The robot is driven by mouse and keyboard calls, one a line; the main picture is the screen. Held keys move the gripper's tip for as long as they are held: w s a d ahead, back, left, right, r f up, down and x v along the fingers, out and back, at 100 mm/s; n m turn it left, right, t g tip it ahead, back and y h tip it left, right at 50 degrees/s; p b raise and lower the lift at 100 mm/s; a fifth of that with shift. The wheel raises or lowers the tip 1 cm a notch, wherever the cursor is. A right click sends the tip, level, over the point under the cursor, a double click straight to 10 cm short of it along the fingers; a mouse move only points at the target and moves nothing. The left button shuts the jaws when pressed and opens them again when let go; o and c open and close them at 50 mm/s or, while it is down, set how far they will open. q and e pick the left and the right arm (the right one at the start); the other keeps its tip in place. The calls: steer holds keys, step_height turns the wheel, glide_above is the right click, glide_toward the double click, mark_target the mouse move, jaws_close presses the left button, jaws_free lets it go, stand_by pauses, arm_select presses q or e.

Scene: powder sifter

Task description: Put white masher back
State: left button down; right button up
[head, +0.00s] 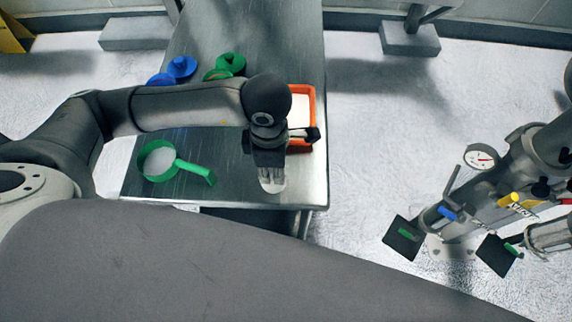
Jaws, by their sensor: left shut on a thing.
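My left gripper (270,162) is over the metal table near its front right end, pointing toward the table's front edge. It is shut on the white masher (272,183), of which only a small pale part shows below the fingers. The rest of the masher is hidden by the gripper. I cannot tell whether the masher touches the table. My right gripper is not in view.
A green sifter (180,163) lies at the left on the metal table (228,180). Blue (182,66) and green (231,62) pieces lie farther back. Machinery with a gauge (481,157) stands at right.

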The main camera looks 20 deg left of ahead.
arm_select(q)
steer(key=w+f+b, duration=0.1)
steer(key=w+f, duration=0.1)
steer(key=f, duration=0.1)
steer(key=w+d+f+b, duration=0.1)
steer(key=w+f+b, duration=0.1)
steer(key=f, duration=0.1)
steer(key=w+f+b, duration=0.2)
steer(key=f, duration=0.1)
steer(key=shift+d+f, duration=0.15)
steer(key=shift+f, duration=0.15)
steer(key=shift+r, duration=0.1)
steer(key=shift+f+b, duration=0.2)
steer(key=shift+b, duration=0.15)
steer(key=c, duration=1.1)
jaws_free()
steer(key=shift+c, duration=0.2)
